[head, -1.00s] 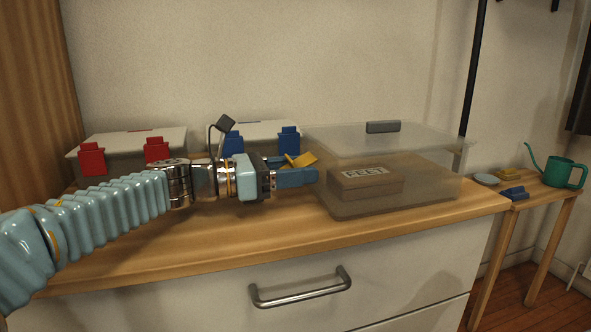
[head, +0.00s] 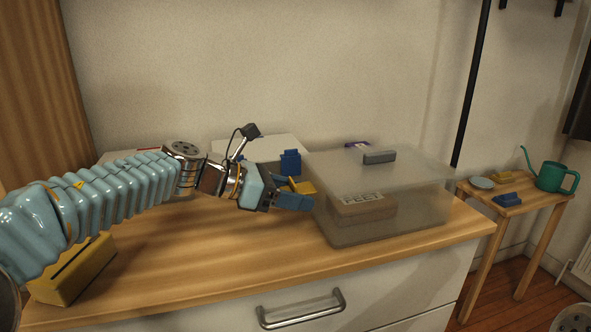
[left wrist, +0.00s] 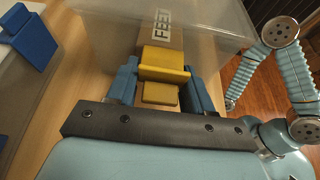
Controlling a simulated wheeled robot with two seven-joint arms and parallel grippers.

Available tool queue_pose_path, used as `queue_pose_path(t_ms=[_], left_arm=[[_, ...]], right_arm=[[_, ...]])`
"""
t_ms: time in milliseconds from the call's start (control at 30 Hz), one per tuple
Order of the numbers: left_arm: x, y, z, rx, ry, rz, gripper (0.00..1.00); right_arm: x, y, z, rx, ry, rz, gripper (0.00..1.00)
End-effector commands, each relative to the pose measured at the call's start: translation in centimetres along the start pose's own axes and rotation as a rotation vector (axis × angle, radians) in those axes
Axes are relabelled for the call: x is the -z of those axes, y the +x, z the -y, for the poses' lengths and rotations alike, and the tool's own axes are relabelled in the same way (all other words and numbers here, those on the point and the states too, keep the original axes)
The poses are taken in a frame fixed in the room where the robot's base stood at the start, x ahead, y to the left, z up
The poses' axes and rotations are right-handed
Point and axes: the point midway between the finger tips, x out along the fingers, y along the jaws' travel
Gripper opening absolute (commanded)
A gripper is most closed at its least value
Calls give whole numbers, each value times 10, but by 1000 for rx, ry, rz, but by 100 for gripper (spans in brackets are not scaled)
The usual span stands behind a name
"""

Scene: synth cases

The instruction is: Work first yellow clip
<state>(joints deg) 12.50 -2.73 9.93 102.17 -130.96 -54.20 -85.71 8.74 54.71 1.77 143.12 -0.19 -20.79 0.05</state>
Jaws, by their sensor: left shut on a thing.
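The clear, frosted case (head: 425,205) stands on the wooden top, with a box labelled FEET inside. A yellow clip (head: 303,187) is on its left side, partly hidden behind my fingers. My left gripper (head: 293,202) reaches it from the left and is shut on it. In the left wrist view the yellow clip (left wrist: 163,68) lies between the two blue fingers (left wrist: 160,90), against the case wall beside the label. Whether the clip is latched is unclear. My right gripper is out of view.
A case with a blue clip (head: 290,162) stands behind my left gripper. A slotted yellow block (head: 75,272) lies at the front left. A small side table (head: 530,196) at the right holds a green watering can (head: 556,176) and a blue item (head: 507,200).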

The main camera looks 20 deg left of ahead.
Motion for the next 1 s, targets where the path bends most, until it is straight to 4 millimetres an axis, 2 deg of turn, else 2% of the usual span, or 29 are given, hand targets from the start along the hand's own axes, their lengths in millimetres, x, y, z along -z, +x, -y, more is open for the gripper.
queue_pose_path(t_ms=[33,133,433,933,967,1000], left_arm=[[-9,-4,0,1,1,-30,21],[-8,-3,0,0,2,-90,21],[-7,-4,0,-1,2,-201,21],[-8,-4,0,-1,0,-222,21],[-8,-4,0,-1,0,-222,54],[-8,-4,0,-1,0,-222,60]], right_arm=[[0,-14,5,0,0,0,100],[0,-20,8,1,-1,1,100],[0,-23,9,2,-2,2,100],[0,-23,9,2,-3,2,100],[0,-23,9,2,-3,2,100],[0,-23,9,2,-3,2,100]])
